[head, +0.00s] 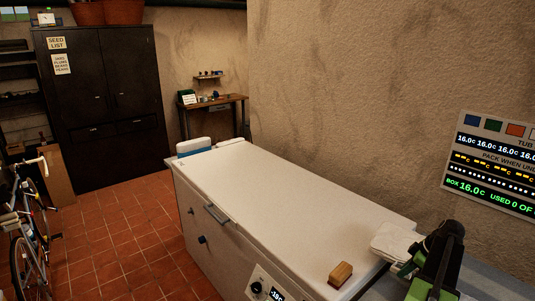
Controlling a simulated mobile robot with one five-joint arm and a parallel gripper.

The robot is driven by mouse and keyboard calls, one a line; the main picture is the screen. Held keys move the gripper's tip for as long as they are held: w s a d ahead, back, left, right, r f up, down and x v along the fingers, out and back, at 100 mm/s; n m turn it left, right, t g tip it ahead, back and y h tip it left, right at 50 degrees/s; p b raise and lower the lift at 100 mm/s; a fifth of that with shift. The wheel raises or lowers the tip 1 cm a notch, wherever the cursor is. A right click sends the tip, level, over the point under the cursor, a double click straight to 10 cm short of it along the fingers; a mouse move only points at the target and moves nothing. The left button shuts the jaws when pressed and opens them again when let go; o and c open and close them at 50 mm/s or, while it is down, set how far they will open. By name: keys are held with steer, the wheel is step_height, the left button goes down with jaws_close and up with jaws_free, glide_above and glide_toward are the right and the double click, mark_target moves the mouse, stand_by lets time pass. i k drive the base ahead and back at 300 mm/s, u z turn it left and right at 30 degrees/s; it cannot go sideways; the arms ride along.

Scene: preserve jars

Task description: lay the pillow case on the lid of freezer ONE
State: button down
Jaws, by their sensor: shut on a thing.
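A long white chest freezer (290,185) stands along the wall with its lid closed. No number that names it as ONE is readable. My gripper (412,262), green and black, is at the lower right, by the freezer's near right end. It is shut on a folded white cloth (393,240), which looks like the pillow case. The cloth shows to the left of the jaws, at the lid's right edge; I cannot tell whether it touches the lid. The jaws partly hide it.
A wooden block or brush (341,273) lies on the lid's near end. White and blue items (194,147) are at the far end. A lit display panel (492,160) is on the right. A bicycle (28,230) stands left. The lid's middle is clear.

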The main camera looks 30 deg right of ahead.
mark_target(236, 181)
steer(key=u, duration=0.5)
steer(key=i, duration=3.8)
steer(key=z, duration=0.7)
